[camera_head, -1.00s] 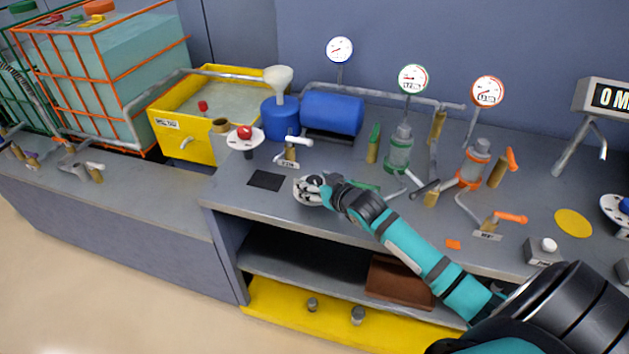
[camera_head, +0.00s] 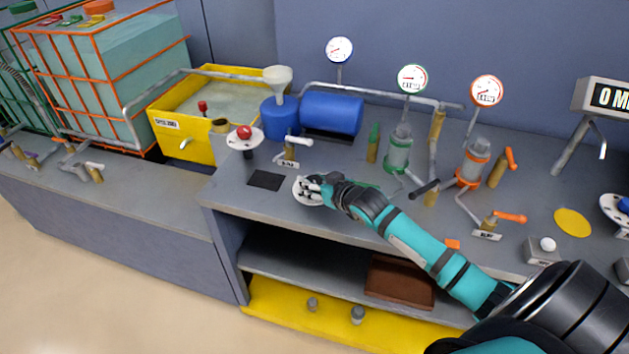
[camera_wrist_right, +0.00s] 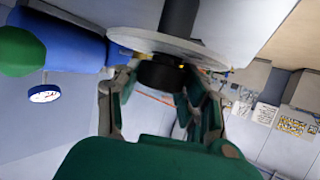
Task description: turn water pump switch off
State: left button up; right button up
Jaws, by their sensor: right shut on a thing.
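The switch is a white round plate (camera_head: 299,195) on the grey bench, left of the middle in the head view. My right gripper (camera_head: 312,185) is over it, and its arm comes in from the lower right. In the right wrist view the white plate (camera_wrist_right: 150,38) is at the top, with a dark round knob (camera_wrist_right: 160,72) on it. The fingers of my right gripper (camera_wrist_right: 158,95) are on both sides of the knob and shut on it. The gripper covers most of the knob in the head view. My left gripper is not in view.
A red button on a white disc (camera_head: 257,140) and a small valve with a white handle (camera_head: 299,140) stand behind the switch. A black square (camera_head: 266,180) lies to its left. A blue tank (camera_head: 333,113) and gauges are farther back. A yellow tub (camera_head: 183,147) stands at the left.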

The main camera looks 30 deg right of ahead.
jog(key=shift+n+y, duration=0.5)
jog(key=o, duration=1.2)
jog(key=v, duration=1.2)
jog(key=shift+f, duration=0.1)
